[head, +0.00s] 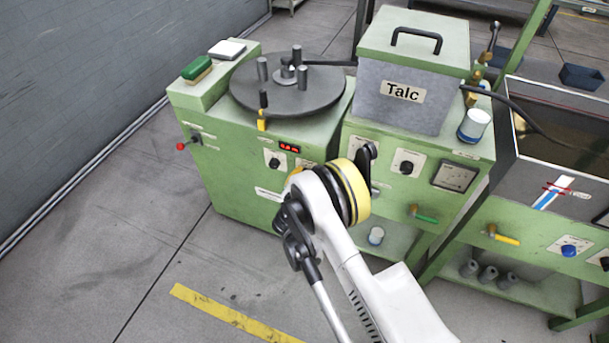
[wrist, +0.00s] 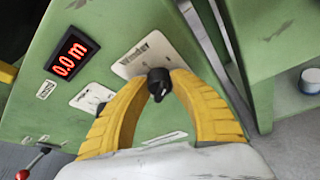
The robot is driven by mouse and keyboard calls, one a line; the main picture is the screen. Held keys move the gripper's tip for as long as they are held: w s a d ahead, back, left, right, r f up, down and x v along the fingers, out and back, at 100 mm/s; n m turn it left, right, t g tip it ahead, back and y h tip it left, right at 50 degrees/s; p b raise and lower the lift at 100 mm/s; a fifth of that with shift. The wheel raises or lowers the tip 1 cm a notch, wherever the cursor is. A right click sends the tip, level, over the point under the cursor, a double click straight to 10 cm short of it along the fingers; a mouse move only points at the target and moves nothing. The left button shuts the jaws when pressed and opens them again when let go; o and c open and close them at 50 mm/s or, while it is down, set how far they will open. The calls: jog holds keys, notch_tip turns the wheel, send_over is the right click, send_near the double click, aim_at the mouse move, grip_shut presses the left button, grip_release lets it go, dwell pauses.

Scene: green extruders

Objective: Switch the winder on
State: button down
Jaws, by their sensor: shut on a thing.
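The winder switch (wrist: 158,84) is a small black rotary knob on a white plate marked "Winder" (wrist: 146,48), in the wrist view. My gripper (wrist: 159,78) has its two yellow fingers shut on this knob, one on each side. A pale mark shows on the knob's face. In the head view my arm hides the winder switch on the front of the green winder cabinet (head: 232,172). A red display (wrist: 71,54) beside the plate reads 0.0 m.
Another white plate (wrist: 92,97) is partly covered by my left finger. A red-tipped lever (wrist: 28,168) sticks out at lower left. The Talc box (head: 400,95) stands on the neighbouring green cabinet. Open floor lies to the left.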

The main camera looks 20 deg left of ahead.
dwell(0.4)
jog(key=c, duration=1.1)
grip_release()
jog(key=shift+w+y, duration=0.1)
jog(key=shift+y, duration=0.2)
